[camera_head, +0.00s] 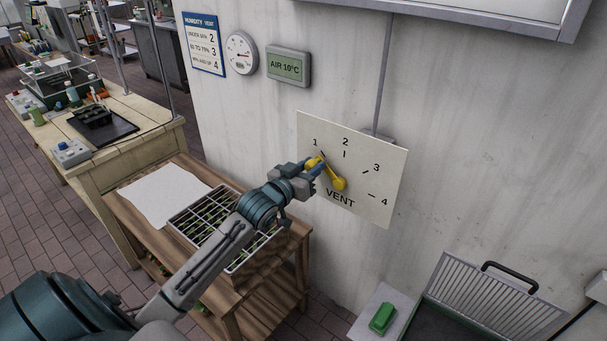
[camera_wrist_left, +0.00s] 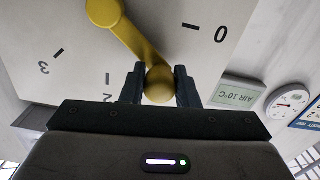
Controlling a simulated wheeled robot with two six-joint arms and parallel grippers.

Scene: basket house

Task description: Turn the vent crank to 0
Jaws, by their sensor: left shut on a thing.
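The yellow vent crank (camera_head: 339,183) is mounted on a pale dial panel (camera_head: 385,180) marked VENT on the wall. Its arm points up and left, close to the 1 mark. In the left wrist view, the crank arm (camera_wrist_left: 130,35) runs down to a round knob (camera_wrist_left: 160,84) between the fingers. My left gripper (camera_head: 317,166) is shut on the crank's knob. The 0 mark (camera_wrist_left: 219,34) shows in the wrist view, to the right of the knob; in the head view my gripper hides it. My right gripper is in neither view.
A wooden stand (camera_head: 275,258) with a seedling tray (camera_head: 182,228) and white paper (camera_head: 163,193) is below left of the panel. A thermometer display (camera_head: 289,67) and round gauge (camera_head: 241,53) hang above left. A green block (camera_head: 382,318) lies at lower right.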

